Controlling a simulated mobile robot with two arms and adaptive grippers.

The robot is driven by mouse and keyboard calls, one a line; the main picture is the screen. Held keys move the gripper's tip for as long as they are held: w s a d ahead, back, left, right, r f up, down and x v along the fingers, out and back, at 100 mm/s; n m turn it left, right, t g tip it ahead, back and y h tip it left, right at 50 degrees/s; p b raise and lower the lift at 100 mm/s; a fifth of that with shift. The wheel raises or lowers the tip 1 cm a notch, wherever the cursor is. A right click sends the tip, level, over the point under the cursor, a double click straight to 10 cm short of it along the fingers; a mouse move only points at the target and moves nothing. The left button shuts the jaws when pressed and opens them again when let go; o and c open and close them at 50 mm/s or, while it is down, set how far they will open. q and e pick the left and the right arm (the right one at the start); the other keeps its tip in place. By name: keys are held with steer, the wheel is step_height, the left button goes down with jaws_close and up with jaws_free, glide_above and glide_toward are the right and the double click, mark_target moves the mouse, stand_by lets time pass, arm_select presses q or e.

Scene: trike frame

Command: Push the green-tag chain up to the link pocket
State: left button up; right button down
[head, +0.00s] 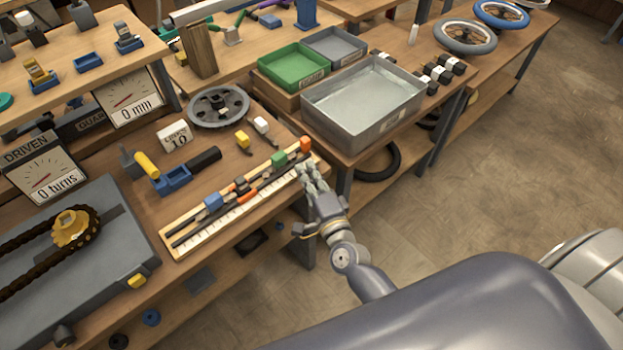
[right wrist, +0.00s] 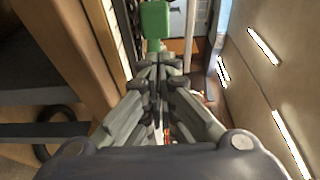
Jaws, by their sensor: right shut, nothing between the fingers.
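The green tag (head: 279,158) sits on a dark chain strip in the wooden ruler board (head: 184,246), near its right end. In the right wrist view the green tag (right wrist: 155,18) shows at the top, just past my fingertips. My right gripper (head: 304,172) is shut and empty by the board's near right edge; in the wrist view its closed fingers (right wrist: 160,66) point at the green tag. I cannot tell whether they touch. A blue tag (head: 213,202) and a small dark block with orange (head: 240,185) sit further left. I cannot clearly identify the link pocket. My left gripper is out of view.
An orange block (head: 305,145) stands at the board's right end. Yellow (head: 242,140) and white (head: 261,125) pieces stand behind the board. A grey tray (head: 393,127) is at the right, a chain drive (head: 72,228) at the left. Open floor lies right of the bench.

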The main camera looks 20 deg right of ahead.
mark_target(283, 161)
steer(key=w, duration=0.3)
steer(key=shift+w, duration=0.85)
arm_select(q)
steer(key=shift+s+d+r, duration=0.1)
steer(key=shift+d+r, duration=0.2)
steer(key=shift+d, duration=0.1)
arm_select(e)
steer(key=shift+w, duration=0.1)
steer(key=shift+a, duration=0.1)
steer(key=a, duration=0.1)
steer(key=s+a, duration=0.1)
steer(key=a+p, duration=0.1)
steer(key=a, duration=0.1)
steer(key=shift+s+a, duration=0.1)
steer(key=shift+s, duration=0.25)
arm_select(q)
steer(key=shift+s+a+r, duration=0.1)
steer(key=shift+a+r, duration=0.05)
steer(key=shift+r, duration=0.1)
